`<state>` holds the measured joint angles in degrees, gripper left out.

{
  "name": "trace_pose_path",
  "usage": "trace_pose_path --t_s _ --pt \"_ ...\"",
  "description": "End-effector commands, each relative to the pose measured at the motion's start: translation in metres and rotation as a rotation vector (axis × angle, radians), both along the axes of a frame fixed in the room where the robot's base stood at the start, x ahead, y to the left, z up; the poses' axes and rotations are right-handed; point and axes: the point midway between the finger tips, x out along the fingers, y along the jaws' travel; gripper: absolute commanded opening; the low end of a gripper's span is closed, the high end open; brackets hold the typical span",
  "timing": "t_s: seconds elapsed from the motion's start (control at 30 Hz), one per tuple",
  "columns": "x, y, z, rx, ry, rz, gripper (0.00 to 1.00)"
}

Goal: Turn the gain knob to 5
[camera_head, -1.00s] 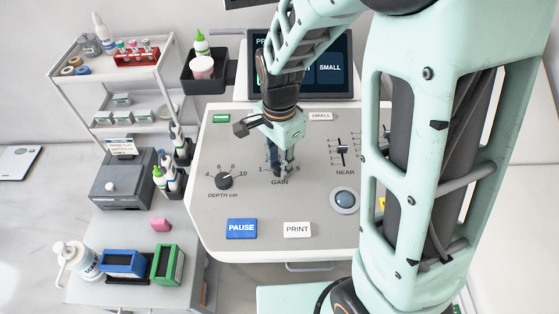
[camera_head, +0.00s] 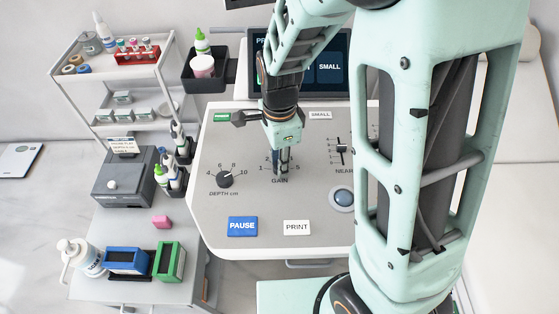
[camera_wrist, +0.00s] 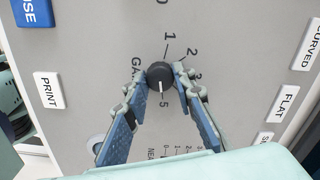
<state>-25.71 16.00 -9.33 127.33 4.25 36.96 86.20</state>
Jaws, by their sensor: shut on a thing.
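The gain knob (camera_wrist: 160,76) is a small dark round knob in the wrist view, on the grey console panel (camera_wrist: 215,25). Its white pointer line faces the printed 5. The marks 1, 2 and 3 run round its other side. My gripper (camera_wrist: 160,71) is shut on the knob, one blue-padded finger on each side. In the head view my gripper (camera_head: 281,172) points down at the panel just above the GAIN label, and its fingers largely hide the knob there.
The depth knob (camera_head: 225,180) stands left of my gripper. The PAUSE button (camera_head: 242,226) and PRINT button (camera_head: 297,227) lie in front. A trackball (camera_head: 342,198) and sliders (camera_head: 341,151) are to the right. The screen (camera_head: 330,70) rises behind.

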Motion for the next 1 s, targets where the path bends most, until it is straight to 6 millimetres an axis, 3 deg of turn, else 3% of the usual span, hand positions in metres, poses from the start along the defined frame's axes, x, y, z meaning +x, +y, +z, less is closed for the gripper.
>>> trace_pose_path --t_s 0.13,0.17,0.3,0.67,0.77,1.0 --pt "0.001 0.0 0.001 0.001 -0.003 -0.001 0.0" --pt "0.001 0.0 0.001 0.001 -0.003 -0.001 0.26" --pt "0.001 0.0 0.001 0.001 -0.002 -0.001 0.41" --pt "0.001 0.0 0.005 0.001 -0.003 0.001 0.41" --pt "0.002 0.001 0.016 0.001 -0.005 0.001 0.41" --pt "0.002 0.001 0.066 0.003 -0.007 0.0 0.41"
